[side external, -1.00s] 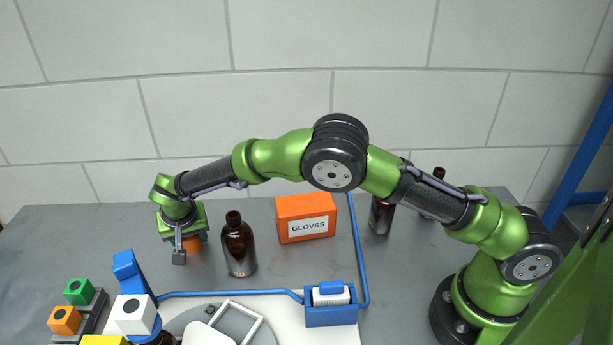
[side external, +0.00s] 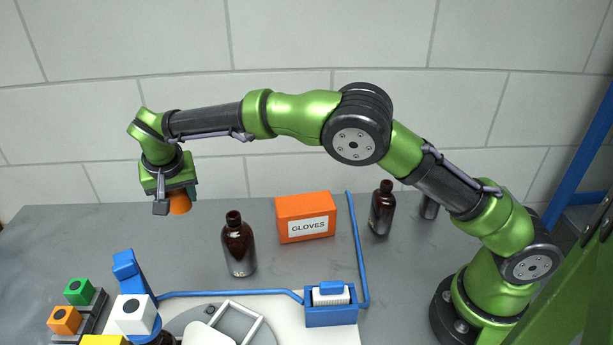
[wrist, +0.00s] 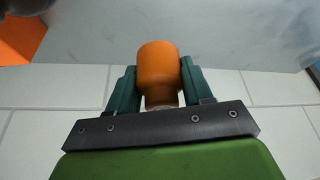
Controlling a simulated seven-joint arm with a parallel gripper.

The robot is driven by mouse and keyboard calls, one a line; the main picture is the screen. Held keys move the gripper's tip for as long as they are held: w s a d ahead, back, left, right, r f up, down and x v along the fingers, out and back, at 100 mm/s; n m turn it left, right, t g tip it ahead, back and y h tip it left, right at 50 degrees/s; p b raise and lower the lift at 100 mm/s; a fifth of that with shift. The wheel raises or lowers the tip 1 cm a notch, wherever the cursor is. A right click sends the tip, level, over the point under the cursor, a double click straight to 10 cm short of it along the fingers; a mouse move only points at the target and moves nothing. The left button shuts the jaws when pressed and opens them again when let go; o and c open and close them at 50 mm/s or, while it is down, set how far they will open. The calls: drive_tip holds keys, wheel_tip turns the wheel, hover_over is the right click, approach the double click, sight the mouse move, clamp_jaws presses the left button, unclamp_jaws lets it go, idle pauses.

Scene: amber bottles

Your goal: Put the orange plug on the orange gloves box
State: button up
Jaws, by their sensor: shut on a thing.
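The orange plug (side external: 180,203) is held in my gripper (side external: 176,199), raised above the grey table at the left. In the wrist view the plug (wrist: 160,68) sits between the two dark green fingers of my gripper (wrist: 159,85), which are shut on it. The orange gloves box (side external: 304,206), with a white GLOVES label, stands on the table to the right of my gripper, beyond a brown bottle. Its top looks bare. An orange patch (wrist: 20,36) at the top left of the wrist view is probably this box.
A brown bottle (side external: 239,246) stands between my gripper and the box. Other bottles (side external: 382,208) stand right of the box, past a blue rail (side external: 356,248). Coloured blocks (side external: 78,291), a blue clamp-like part (side external: 130,270) and a blue holder (side external: 331,315) are in front.

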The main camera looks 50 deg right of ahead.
drive_tip(key=s+d+r+m, duration=0.1)
drive_tip(key=s+d+r, duration=1)
drive_tip(key=s+d, duration=0.1)
drive_tip(key=shift+s+r, duration=0.15)
drive_tip(key=shift+r, duration=0.15)
drive_tip(key=shift+m+h, duration=0.3)
drive_tip(key=s+d+f, duration=0.1)
drive_tip(key=s+d, duration=0.1)
drive_tip(key=s, duration=0.1)
drive_tip(key=s+d+f, duration=0.1)
drive_tip(key=s+d, duration=0.1)
drive_tip(key=s, duration=0.2)
drive_tip(key=s+d, duration=0.2)
drive_tip(key=s, duration=0.2)
drive_tip(key=shift+d+f, duration=0.15)
drive_tip(key=shift+f, duration=0.25)
drive_tip(key=s+d+f, duration=0.4)
drive_tip(key=s+f, duration=0.2)
drive_tip(key=s, duration=0.3)
hover_over(304, 199)
drive_tip(key=s, duration=0.1)
drive_tip(key=shift+s+a+f, duration=0.1)
drive_tip(key=shift+a+f, duration=0.1)
drive_tip(key=shift+f, duration=0.35)
drive_tip(key=shift+s+a+f, duration=0.1)
drive_tip(key=shift+a+f, duration=0.1)
drive_tip(key=shift+f, duration=0.35)
drive_tip(key=shift+w+f, duration=0.15)
drive_tip(key=shift+f, duration=1.65)
drive_tip(key=shift+f, duration=0.1)
